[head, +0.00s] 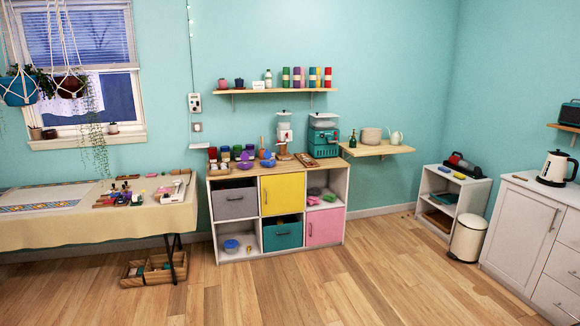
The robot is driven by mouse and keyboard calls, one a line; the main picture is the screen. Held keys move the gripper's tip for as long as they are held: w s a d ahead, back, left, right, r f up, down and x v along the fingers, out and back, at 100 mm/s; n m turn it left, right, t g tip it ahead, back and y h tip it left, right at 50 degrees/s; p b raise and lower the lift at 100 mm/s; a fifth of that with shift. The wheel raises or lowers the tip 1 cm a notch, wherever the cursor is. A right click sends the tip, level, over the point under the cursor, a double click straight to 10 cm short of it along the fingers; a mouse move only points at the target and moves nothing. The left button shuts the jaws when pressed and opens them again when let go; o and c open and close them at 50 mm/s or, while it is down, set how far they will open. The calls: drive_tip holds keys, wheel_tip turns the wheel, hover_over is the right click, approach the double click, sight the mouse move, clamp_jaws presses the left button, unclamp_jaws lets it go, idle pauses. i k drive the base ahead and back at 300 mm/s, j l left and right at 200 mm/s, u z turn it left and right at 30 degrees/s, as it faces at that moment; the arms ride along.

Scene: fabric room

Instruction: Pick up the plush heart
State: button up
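I cannot make out a plush heart for certain in the head view. A small pink thing (313,200) lies in the upper right cubby of the cube cabinet (232,176), beside a green thing (329,196); it is too small to tell its shape. My gripper is not in view.
A cloth-covered table (30,232) with small items stands at left, a wooden tray (152,270) on the floor under it. A low white shelf (428,205), a trash bin (467,238) and a white counter (522,225) stand at right. The wooden floor (340,285) in front is clear.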

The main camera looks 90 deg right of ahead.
sight(267, 163)
drive_tip(key=z, duration=2.75)
drive_tip(key=i+u, duration=0.2)
drive_tip(key=i, duration=1.4)
drive_tip(key=i+z, duration=0.1)
drive_tip(key=i, duration=0.9)
drive_tip(key=i+j+z, duration=0.1)
drive_tip(key=i, duration=0.85)
drive_tip(key=i+j+z, duration=0.2)
drive_tip(key=i+z, duration=0.3)
drive_tip(key=i+j+z, duration=0.95)
drive_tip(key=k+j, duration=0.05)
drive_tip(key=j, duration=0.05)
